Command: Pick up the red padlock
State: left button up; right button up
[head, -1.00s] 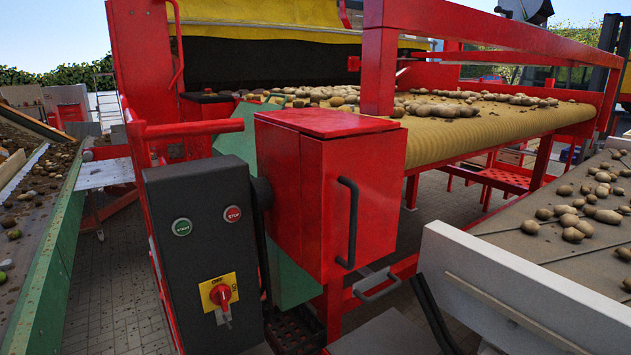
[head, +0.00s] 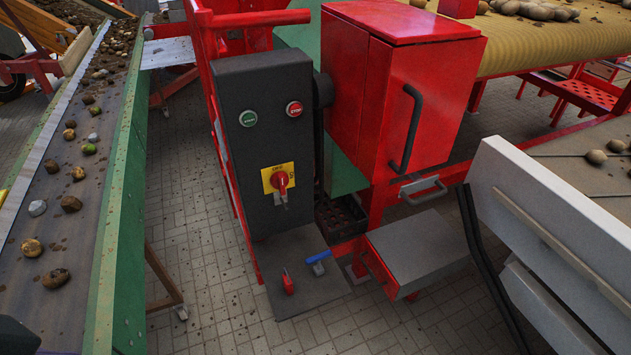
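The red padlock (head: 288,284) is small and lies on the dark grey shelf (head: 307,296) below the black control box. A blue-handled item (head: 318,258) lies just behind it and to its right on the same shelf. The padlock's fine shape is too small to make out. Neither of my grippers shows in the head view. A dark shape is cut off at the bottom left corner; I cannot tell what part it is.
The black control box (head: 262,140) carries a green button, a red stop button and a red rotary switch (head: 280,180) on a yellow plate. A red cabinet (head: 400,85) and a grey flat-topped box (head: 421,250) stand right of it. A conveyor (head: 62,215) with potatoes runs along the left.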

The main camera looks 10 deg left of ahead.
aim_at(288, 285)
jog(key=u, duration=0.55)
jog(key=i+l+u, duration=0.15)
jog(key=i, duration=0.3)
jog(key=k+l+u, duration=0.2)
jog(key=l, duration=0.2)
jog(key=k+l+u, duration=0.25)
jog(key=k+l, duration=0.05)
jog(key=l, duration=0.1)
